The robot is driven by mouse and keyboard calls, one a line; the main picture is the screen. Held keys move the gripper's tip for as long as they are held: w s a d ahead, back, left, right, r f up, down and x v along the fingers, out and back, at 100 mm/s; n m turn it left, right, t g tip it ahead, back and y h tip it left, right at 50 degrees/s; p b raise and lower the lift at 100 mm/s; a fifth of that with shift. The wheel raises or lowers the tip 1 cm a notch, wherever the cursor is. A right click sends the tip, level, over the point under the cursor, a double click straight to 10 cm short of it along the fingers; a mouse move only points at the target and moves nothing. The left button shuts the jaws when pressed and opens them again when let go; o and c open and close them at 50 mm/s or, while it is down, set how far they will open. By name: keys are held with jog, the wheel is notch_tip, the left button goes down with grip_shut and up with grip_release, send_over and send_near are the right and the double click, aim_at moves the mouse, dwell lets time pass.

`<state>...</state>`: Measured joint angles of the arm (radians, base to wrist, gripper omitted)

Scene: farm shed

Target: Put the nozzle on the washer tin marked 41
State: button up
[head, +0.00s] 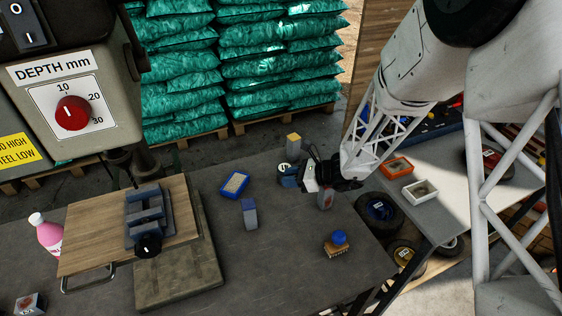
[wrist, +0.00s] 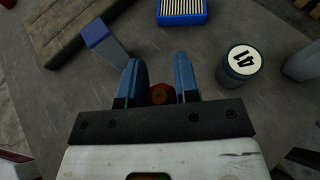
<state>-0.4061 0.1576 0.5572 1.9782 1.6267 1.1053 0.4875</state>
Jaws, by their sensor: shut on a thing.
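The washer tin marked 41 (wrist: 240,66) is a round, dark blue-grey tin with a white lid, standing upright on the bench. In the head view the tin (head: 287,177) is just left of my gripper (head: 325,190). In the wrist view my gripper (wrist: 160,88) has its two blue fingers around a small reddish-brown round thing, the nozzle (wrist: 160,94), seen end-on with a darker middle. Its lower part is hidden from the wrist camera. The nozzle is beside the tin, apart from it. I cannot tell how high it is above the bench.
A blue-topped block (head: 249,214) and a blue tray (head: 235,184) stand left of the tin. A yellow-topped block (head: 294,145) stands behind it. A brush with a blue knob (head: 339,241) lies at the front right. The bench's front middle (head: 275,270) is clear.

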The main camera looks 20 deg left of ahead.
send_over(281, 167)
jog(key=shift+a+f, duration=0.15)
jog(key=shift+f, duration=0.5)
jog(key=shift+f, duration=1.75)
jog(key=shift+f, duration=0.1)
jog(key=o, duration=0.9)
jog(key=v, duration=1.2)
